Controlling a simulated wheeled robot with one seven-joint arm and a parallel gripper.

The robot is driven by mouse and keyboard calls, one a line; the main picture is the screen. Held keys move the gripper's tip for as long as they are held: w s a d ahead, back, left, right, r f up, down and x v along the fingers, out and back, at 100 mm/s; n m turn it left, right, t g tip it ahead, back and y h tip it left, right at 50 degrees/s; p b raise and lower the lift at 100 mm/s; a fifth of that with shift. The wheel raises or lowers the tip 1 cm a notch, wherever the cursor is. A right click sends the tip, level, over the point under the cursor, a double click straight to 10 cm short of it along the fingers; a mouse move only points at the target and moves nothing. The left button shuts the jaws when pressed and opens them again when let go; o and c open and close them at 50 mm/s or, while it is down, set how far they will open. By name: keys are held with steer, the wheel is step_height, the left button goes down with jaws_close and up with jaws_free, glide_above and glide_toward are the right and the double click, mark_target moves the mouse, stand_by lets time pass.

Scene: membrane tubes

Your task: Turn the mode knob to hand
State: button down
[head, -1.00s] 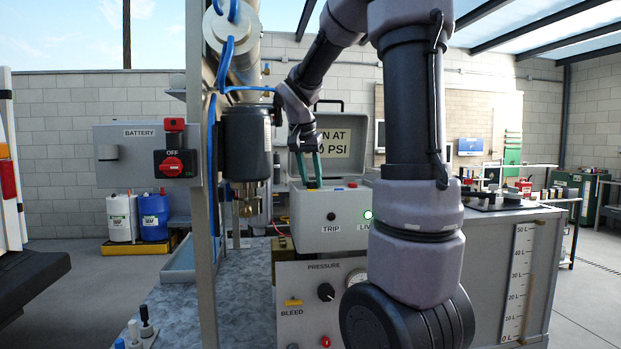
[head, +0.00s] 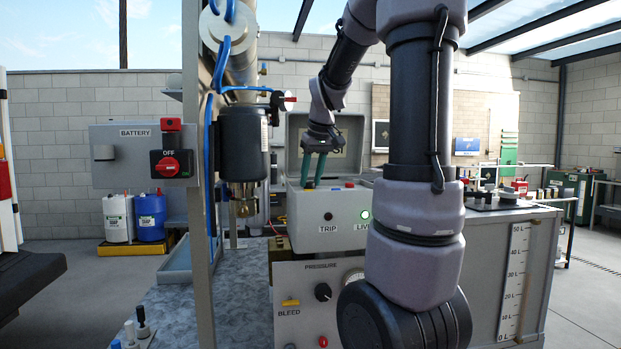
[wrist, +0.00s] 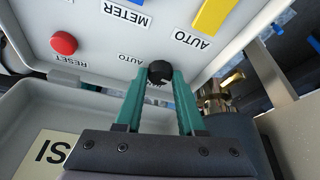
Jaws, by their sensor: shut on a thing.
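The mode knob (wrist: 159,70) is a small black round knob on the top panel of the white control box (head: 340,213). In the wrist view a label reading AUTO, upside down, is printed beside it. My gripper (wrist: 159,82) is shut on the knob, one green finger on each side. In the head view my gripper (head: 314,184) reaches down onto the box's top from above; the knob itself is hidden there. I cannot read the knob's pointer.
A red RESET button (wrist: 64,43) and a yellow piece (wrist: 216,15) by a second AUTO label sit on the same panel. The open lid (head: 358,128) stands behind my gripper. A grey BATTERY box (head: 129,155) hangs at the left.

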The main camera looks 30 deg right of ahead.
steer(key=shift+n+y, duration=0.3)
steer(key=shift+n, duration=0.3)
steer(key=c, duration=0.5)
jaws_free()
steer(key=v, duration=1.1)
steer(key=shift+f, duration=0.1)
